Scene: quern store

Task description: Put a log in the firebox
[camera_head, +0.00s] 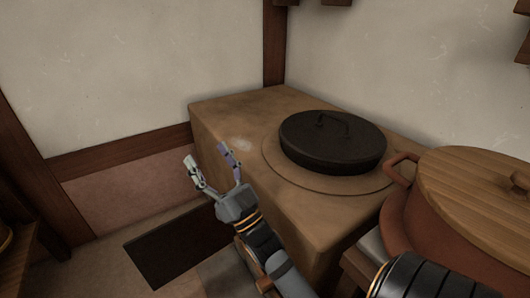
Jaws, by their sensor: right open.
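My right gripper (207,157) is open and empty, with its two fingers apart. It is raised beside the left face of the clay stove (225,113), near its front left side. No firebox opening shows clearly; the stove's lower side is partly hidden by my right arm. A reddish-brown wooden piece (242,256) shows low behind my right wrist, mostly covered. I cannot tell whether it is a log. My left gripper is not in view.
A black lidded pan (333,143) sits on the stove top. A large reddish pot (400,222) with a wooden lid (475,195) stands at the right. A dark rectangular panel (165,252) lies on the floor left of my gripper. A wooden edge (20,250) shows at far left.

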